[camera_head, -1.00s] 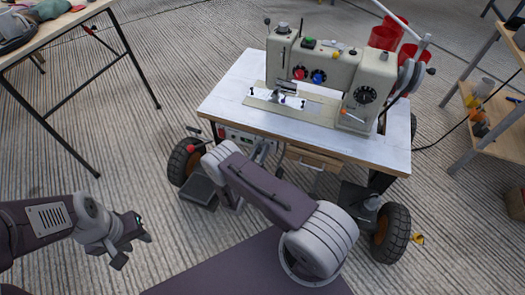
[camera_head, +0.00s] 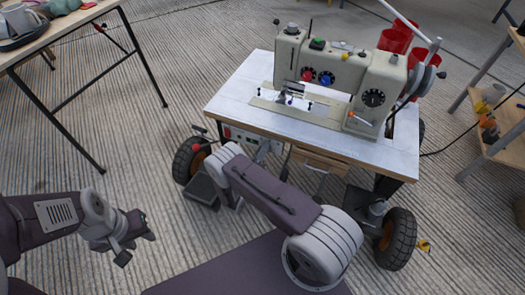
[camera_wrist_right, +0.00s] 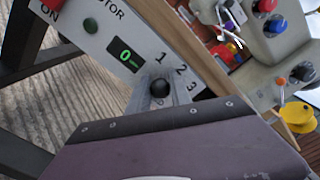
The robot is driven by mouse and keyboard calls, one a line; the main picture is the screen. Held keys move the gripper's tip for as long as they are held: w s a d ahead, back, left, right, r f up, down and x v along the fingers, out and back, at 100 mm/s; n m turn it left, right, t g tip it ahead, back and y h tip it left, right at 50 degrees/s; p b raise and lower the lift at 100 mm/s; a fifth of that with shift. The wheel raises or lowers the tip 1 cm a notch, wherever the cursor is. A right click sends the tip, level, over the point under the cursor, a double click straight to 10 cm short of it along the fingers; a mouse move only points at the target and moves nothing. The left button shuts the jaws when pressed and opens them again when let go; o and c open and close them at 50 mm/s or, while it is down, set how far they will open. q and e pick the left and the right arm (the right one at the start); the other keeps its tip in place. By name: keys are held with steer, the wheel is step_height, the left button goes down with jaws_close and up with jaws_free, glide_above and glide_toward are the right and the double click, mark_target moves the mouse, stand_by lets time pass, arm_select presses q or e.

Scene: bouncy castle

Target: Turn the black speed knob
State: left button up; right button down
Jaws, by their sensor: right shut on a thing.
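The black speed knob (camera_wrist_right: 159,88) is on the white motor panel (camera_wrist_right: 112,38) in the right wrist view, beside the printed numbers 1, 2 and 3. A green display (camera_wrist_right: 125,56) on the panel shows 0 and a dash. My right gripper (camera_wrist_right: 160,97) is at the knob, its grey fingers shut on it. In the head view the panel (camera_head: 240,135) shows under the front edge of the sewing table, and my right arm hides the knob and that gripper. My left gripper (camera_head: 137,246) is open and empty above the floor at lower left.
A sewing machine (camera_head: 350,85) stands on the wheeled white-topped table (camera_head: 235,105). A red button (camera_wrist_right: 52,4) and a green one (camera_wrist_right: 90,25) are on the same panel. Another table (camera_head: 75,30) is at upper left, shelves (camera_head: 505,140) at right. Floor at left is clear.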

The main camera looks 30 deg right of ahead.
stand_by(0.4)
steer(key=c, duration=1.3)
jaws_free()
steer(key=shift+a, duration=0.1)
steer(key=p+v, duration=0.3)
steer(key=v, duration=0.6)
